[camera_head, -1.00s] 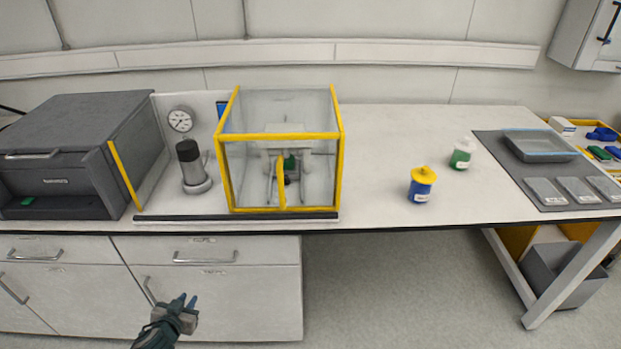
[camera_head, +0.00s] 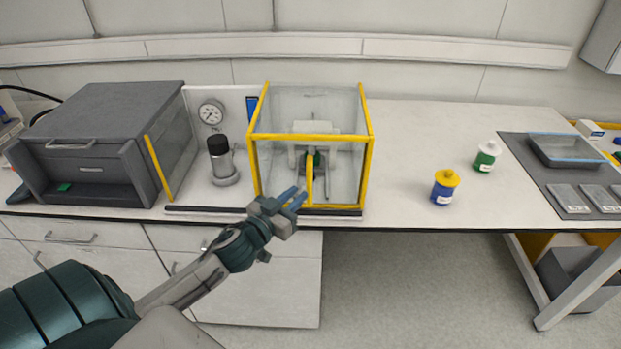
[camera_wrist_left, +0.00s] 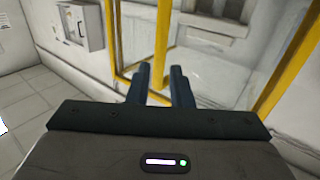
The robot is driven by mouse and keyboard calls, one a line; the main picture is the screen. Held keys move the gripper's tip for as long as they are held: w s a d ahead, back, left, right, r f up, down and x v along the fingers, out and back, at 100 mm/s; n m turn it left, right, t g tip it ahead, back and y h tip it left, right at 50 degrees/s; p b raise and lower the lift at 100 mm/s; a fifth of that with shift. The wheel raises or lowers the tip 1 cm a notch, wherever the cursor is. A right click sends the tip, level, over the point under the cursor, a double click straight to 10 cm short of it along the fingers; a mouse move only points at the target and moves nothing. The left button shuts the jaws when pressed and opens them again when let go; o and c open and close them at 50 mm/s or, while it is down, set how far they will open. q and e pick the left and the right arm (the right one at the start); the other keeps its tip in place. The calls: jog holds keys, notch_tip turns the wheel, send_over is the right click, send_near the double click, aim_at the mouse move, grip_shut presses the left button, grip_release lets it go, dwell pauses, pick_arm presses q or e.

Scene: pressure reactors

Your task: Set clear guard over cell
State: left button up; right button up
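The clear guard (camera_head: 350,139) is a see-through box with yellow edges, standing on the bench. An upright yellow bar (camera_head: 310,178) is at its front. Inside it a green and dark part (camera_head: 313,160) shows with a pale frame, partly hidden by the bar. A grey cylinder with a black cap (camera_head: 222,165) stands outside, left of the guard; I cannot tell which is the cell. My left gripper (camera_head: 294,197) is open at the guard's lower front, close to the bar. In the left wrist view the fingers (camera_wrist_left: 160,84) are apart, with a yellow bar (camera_wrist_left: 163,40) showing between them.
A dark rail (camera_head: 200,209) runs along the bench's front edge below the guard. A dark grey machine (camera_head: 100,130) stands left, near a gauge (camera_head: 211,112). Blue (camera_head: 442,190) and green-white (camera_head: 487,157) jars stand right. The bench between guard and jars is clear.

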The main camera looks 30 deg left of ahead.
aim_at(308, 185)
pick_arm(q)
jog(key=w+p, duration=0.2)
jog(key=w, duration=0.4)
jog(key=shift+d, duration=0.15)
grip_shut()
